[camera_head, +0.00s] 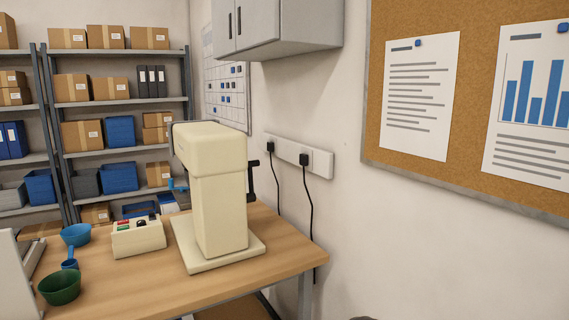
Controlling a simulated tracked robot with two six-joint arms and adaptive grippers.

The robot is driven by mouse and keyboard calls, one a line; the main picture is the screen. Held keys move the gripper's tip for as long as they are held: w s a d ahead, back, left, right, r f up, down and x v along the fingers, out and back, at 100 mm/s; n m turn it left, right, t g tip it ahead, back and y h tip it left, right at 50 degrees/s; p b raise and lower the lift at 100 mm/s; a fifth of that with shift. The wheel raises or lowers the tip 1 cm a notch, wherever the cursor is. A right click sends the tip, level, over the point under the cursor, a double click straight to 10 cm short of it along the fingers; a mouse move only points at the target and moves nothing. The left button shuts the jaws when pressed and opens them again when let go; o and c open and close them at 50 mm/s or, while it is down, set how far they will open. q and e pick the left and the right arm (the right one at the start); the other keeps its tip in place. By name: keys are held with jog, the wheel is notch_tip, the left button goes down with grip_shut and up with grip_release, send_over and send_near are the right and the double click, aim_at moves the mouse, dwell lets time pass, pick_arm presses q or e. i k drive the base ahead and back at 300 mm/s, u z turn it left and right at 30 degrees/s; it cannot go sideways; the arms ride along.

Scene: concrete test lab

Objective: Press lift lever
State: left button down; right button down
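A cream machine (221,195) with a column and an overhanging head stands upright on a flat base plate on the wooden table (165,274). A black lever-like part (251,180) sticks out at the machine's right side, beside the column. A dark grey part (171,140) shows at the left of the head, and a small blue part (179,184) shows low behind it. I cannot tell for certain which part is the lift lever. Neither of my grippers is in view.
A cream control box (138,240) with red and green buttons stands left of the machine. Wall sockets (300,157) with hanging black cables are behind. The front tabletop is clear.

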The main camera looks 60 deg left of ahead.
aim_at(251, 197)
jog(key=z, duration=0.35)
jog(key=i, duration=0.35)
jog(key=u, duration=2.35)
jog(key=i, duration=1)
jog(key=z, duration=0.15)
jog(key=k, duration=0.95)
jog(key=u, duration=0.15)
jog(key=i, duration=0.5)
jog(key=u, duration=0.05)
